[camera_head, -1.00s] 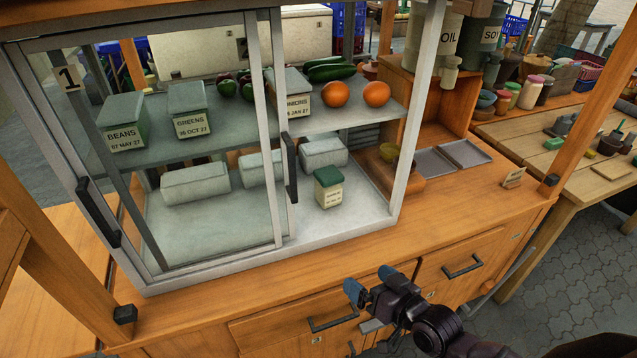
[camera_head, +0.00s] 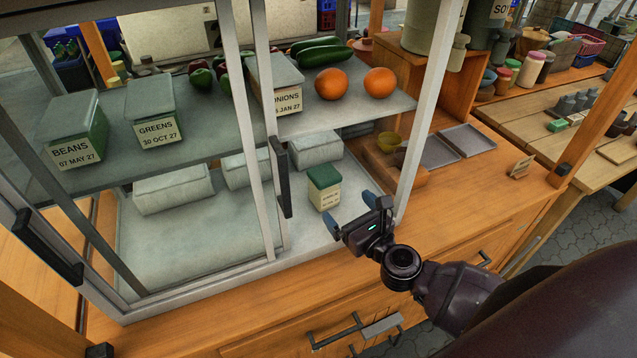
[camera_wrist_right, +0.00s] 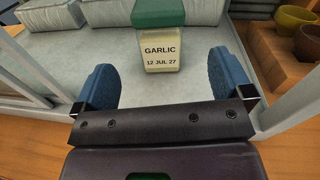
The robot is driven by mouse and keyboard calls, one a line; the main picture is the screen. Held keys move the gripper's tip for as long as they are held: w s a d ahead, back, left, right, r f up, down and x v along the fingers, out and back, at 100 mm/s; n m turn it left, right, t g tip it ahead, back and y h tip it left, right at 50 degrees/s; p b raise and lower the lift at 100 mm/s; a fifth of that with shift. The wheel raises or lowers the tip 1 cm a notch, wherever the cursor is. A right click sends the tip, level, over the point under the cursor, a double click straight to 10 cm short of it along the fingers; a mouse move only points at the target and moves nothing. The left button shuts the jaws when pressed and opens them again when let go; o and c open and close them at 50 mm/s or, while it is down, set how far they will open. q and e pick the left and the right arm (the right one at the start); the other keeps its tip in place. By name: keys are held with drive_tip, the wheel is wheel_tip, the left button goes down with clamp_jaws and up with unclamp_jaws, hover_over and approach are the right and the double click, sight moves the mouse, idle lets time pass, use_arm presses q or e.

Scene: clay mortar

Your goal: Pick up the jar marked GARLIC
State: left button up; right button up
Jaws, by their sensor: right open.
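The GARLIC jar (camera_head: 324,188) stands upright on the cabinet's lower floor, with a green lid and a cream label. In the right wrist view the jar (camera_wrist_right: 162,52) reads "GARLIC 12 JUL 27" and stands ahead of the fingers, between their lines. My right gripper (camera_head: 350,214) is open and empty, its blue fingertips at the cabinet's open front, just short of the jar. In the right wrist view its two fingers (camera_wrist_right: 163,88) are spread wide, with a gap to the jar. My left gripper is not in view.
A sliding door handle (camera_head: 280,176) stands left of the jar, and a white cabinet post (camera_head: 421,125) to the right. The shelf (camera_head: 222,129) above holds BEANS, GREENS and ONIONS boxes. Pale blocks (camera_head: 173,188) lie behind the jar. Bare floor surrounds it.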

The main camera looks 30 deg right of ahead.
sight(324, 180)
drive_tip(key=shift+s+d+r+m, duration=0.1)
drive_tip(key=shift+s+r+m, duration=0.1)
drive_tip(key=shift+m, duration=0.5)
drive_tip(key=shift+w+a+f, duration=0.1)
drive_tip(key=shift+w+a, duration=0.05)
drive_tip(key=shift+w, duration=1.65)
drive_tip(key=shift+w+a+r, duration=0.1)
drive_tip(key=shift+w+a, duration=0.05)
drive_tip(key=shift+w, duration=1.7)
drive_tip(key=shift+w+a+f, duration=0.1)
drive_tip(key=shift+w+a, duration=0.05)
drive_tip(key=shift+w, duration=1.65)
drive_tip(key=shift+c, duration=0.5)
drive_tip(key=c, duration=1)
